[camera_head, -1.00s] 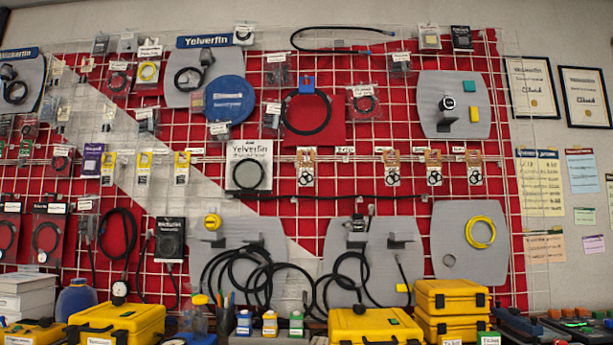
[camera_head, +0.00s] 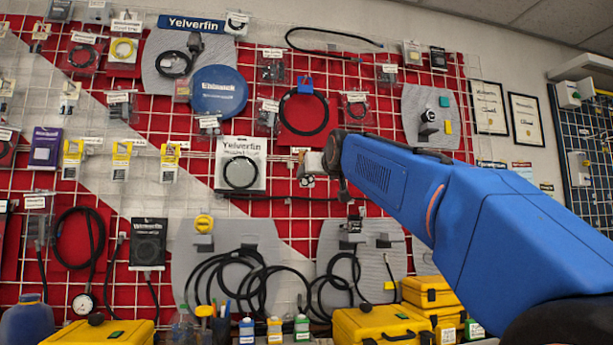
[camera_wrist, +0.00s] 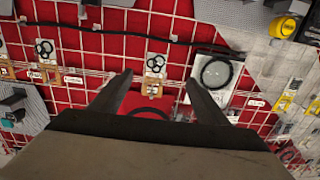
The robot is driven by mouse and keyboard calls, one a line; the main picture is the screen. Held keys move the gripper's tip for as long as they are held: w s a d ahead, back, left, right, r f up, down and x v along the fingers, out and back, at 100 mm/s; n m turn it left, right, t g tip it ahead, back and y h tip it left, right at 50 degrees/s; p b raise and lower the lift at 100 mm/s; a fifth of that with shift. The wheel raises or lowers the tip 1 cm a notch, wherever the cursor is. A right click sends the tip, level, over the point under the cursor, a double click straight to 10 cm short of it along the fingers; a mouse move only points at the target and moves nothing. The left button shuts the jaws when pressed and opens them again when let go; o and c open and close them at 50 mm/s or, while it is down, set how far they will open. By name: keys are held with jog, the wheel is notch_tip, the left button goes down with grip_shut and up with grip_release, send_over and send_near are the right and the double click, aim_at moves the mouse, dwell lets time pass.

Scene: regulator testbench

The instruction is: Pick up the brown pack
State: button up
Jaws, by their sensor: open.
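A small brown pack (camera_wrist: 154,75) with black rings on its card hangs on the wire grid in the wrist view. My gripper (camera_wrist: 159,78) is open, with its two dark fingers on either side of this pack in the picture. I cannot tell how far the fingertips are from it. Another similar brown pack (camera_wrist: 47,70) hangs to the left. In the head view my blue arm reaches in from the right and covers most of the row of brown packs. My fingertips cannot be made out there.
A white boxed ring pack (camera_wrist: 214,75) hangs close to the right finger in the wrist view. A black cable (camera_wrist: 110,31) runs across the grid. In the head view, yellow cases (camera_head: 378,326) stand along the bottom below the arm.

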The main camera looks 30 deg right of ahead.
aim_at(307, 177)
jog(key=x, duration=0.6)
jog(key=r+x, duration=0.1)
jog(key=x, duration=0.5)
jog(key=d+r+x, duration=0.1)
jog(key=x, duration=0.4)
jog(key=shift+w+r, duration=0.2)
jog(key=shift+w, duration=0.1)
jog(key=shift+c, duration=0.6)
jog(key=c, duration=1)
